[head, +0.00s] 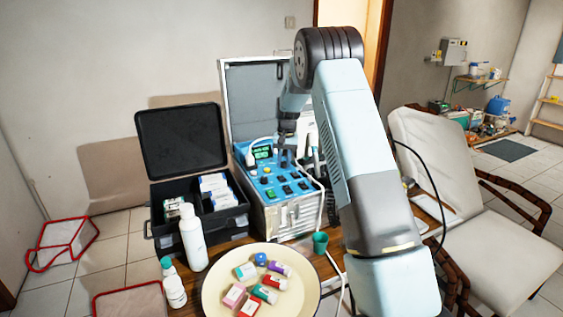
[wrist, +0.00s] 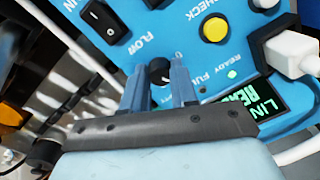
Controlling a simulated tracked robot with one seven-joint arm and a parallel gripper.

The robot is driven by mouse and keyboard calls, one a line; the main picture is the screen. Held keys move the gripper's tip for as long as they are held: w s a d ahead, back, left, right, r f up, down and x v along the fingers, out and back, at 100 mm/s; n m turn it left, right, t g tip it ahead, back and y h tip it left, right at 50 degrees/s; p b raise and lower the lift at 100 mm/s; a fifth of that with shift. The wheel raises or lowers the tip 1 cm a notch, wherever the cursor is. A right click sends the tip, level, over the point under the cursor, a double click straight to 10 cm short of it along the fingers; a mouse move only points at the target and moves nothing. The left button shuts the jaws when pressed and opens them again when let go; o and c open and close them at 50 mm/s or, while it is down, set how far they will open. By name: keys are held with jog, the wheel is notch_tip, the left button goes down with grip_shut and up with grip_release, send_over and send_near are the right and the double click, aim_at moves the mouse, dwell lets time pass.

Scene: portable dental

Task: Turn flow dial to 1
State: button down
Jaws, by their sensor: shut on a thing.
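The flow dial (wrist: 159,69) is a small black knob on the blue panel of the dental unit (head: 272,184), beside the printed word FLOW. In the wrist view my gripper (wrist: 158,78) has one finger on each side of the dial and is shut on it. A small mark like a 0 is printed near the right fingertip. The fingers cover part of the scale, and I cannot read where the dial points. In the head view my gripper (head: 286,158) reaches down onto the panel and hides the dial.
A yellow button (wrist: 215,29), a black rocker switch (wrist: 103,18) and a lit green display (wrist: 252,108) surround the dial. A white plug (wrist: 292,50) sticks out at right. The open black case (head: 225,218), white bottle (head: 193,238) and round tray (head: 212,297) stand nearby.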

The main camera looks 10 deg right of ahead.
jog(key=shift+s+f, duration=0.1)
jog(key=shift+f, duration=0.1)
jog(key=c, duration=0.9)
grip_release()
jog(key=shift+r, duration=0.15)
jog(key=shift+d+r, duration=0.15)
jog(key=shift+r, duration=2.1)
jog(key=shift+d+r, duration=0.15)
jog(key=shift+r, duration=2.15)
jog(key=shift+d+r, duration=0.15)
jog(key=shift+r, duration=2.1)
